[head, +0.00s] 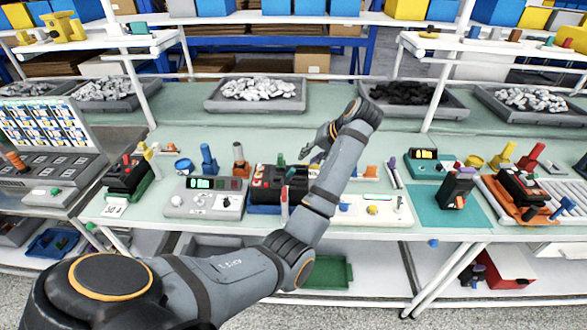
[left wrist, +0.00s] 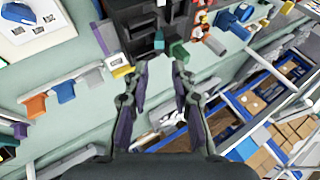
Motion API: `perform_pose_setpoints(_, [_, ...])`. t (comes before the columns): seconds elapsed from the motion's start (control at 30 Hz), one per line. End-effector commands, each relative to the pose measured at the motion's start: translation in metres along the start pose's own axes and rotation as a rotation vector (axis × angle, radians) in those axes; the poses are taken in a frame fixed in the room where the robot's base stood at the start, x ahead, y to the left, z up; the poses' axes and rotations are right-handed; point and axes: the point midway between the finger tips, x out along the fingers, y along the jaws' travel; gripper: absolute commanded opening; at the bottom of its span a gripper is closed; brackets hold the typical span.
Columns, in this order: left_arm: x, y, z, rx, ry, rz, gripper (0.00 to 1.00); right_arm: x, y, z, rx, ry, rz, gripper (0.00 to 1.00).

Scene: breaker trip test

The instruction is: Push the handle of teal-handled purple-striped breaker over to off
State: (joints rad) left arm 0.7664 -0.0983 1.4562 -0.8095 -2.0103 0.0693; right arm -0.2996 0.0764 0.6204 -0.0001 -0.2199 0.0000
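A black breaker block (head: 268,178) with a teal handle (head: 290,174) stands in a blue tray (head: 262,209) near the middle of the bench. I cannot make out a purple stripe on it. My left gripper (head: 308,153) is just beyond and right of the block in the head view. In the left wrist view my left gripper (left wrist: 160,68) is open and empty, its fingertips close to the handle; contact cannot be told. My right gripper is not in view.
A grey meter box (head: 204,200) stands left of the block and a white panel (head: 385,212) right of it. Other black breakers stand at the left (head: 128,176), on a teal mat (head: 458,190) and in an orange tray (head: 520,188). Parts bins (head: 255,105) line the back.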

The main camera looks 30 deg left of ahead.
Motion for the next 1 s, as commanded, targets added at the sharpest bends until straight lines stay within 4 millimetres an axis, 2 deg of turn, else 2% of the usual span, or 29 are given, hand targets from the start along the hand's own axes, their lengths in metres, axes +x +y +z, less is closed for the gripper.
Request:
perform_pose_setpoints(0.03, [0.015, 0.003, 0.003, 0.000, -0.001, -0.003, 0.25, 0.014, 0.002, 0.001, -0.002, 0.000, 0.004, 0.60])
perform_pose_setpoints(0.07, [0.022, 0.004, 0.003, 0.000, -0.001, -0.003, 0.25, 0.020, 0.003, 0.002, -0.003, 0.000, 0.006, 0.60])
perform_pose_setpoints(0.2, [0.046, -0.002, 0.000, 0.002, -0.002, -0.004, 0.25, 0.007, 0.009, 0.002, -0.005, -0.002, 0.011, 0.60])
perform_pose_setpoints(0.43, [0.086, -0.001, 0.001, 0.003, -0.001, -0.002, 0.25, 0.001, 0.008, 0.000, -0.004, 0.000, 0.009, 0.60])
perform_pose_setpoints(0.6, [0.097, 0.000, 0.001, 0.001, 0.000, 0.001, 0.25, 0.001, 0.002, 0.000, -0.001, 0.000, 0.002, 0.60])
perform_pose_setpoints(0.83, [0.098, 0.001, 0.001, 0.001, 0.001, 0.001, 0.25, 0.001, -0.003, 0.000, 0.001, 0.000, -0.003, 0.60])
perform_pose_setpoints(1.0, [0.097, 0.001, 0.001, 0.001, 0.001, 0.001, 0.02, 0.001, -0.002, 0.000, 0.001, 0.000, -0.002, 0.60])
